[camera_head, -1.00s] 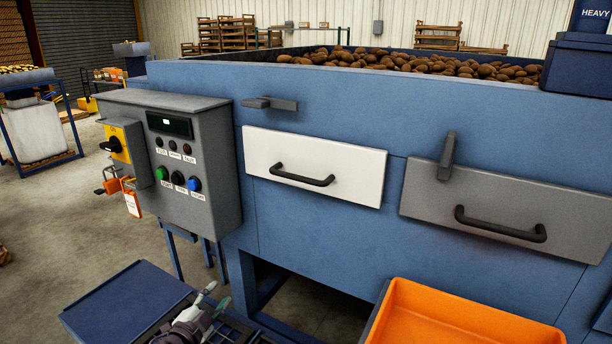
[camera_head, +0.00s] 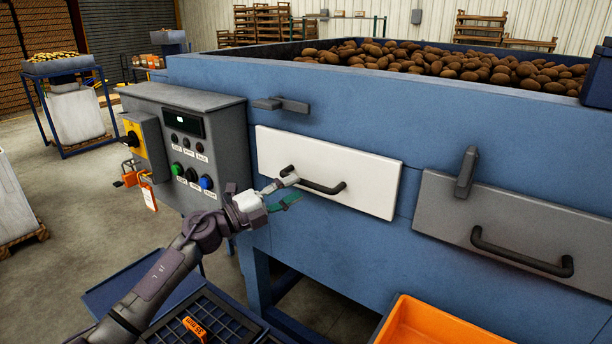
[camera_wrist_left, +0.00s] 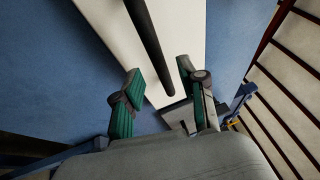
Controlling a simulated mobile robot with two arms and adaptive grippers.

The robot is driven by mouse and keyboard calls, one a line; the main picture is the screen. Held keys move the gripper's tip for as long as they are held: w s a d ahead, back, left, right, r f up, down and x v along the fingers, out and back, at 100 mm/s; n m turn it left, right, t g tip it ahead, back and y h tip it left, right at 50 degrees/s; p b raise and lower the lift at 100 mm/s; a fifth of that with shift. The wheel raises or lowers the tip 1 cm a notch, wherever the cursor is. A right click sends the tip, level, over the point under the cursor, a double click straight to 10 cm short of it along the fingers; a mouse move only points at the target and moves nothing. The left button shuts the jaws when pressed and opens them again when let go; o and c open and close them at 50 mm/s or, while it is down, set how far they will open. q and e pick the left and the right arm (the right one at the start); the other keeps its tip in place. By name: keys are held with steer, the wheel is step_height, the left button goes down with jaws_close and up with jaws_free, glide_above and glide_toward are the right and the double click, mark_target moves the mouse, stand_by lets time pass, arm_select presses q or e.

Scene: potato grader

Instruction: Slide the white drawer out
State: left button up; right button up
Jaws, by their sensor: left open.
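The white drawer (camera_head: 370,187) is a pale front panel in the blue machine, flush with it as far as I can see. Its dark bar handle (camera_head: 318,186) runs across the middle. My left gripper (camera_head: 289,189) is at the left end of this handle, with its fingers apart. In the left wrist view the white drawer (camera_wrist_left: 104,28) lies ahead, and the handle (camera_wrist_left: 146,38) points down between the two green-padded fingers of my left gripper (camera_wrist_left: 158,88). The fingers do not appear to touch the handle. My right gripper is in neither view.
A grey latch (camera_head: 280,104) sits above the white drawer. A grey drawer (camera_head: 440,207) with its own handle and an upright latch (camera_head: 467,172) is to the right. A grey control box (camera_head: 215,138) stands left. An orange bin (camera_head: 440,325) is below right.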

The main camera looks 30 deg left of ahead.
mark_target(305, 183)
arm_select(q)
steer(key=shift+p+x, duration=0.45)
steer(key=shift+x, duration=1.7)
steer(key=shift+c, duration=0.3)
jaws_close()
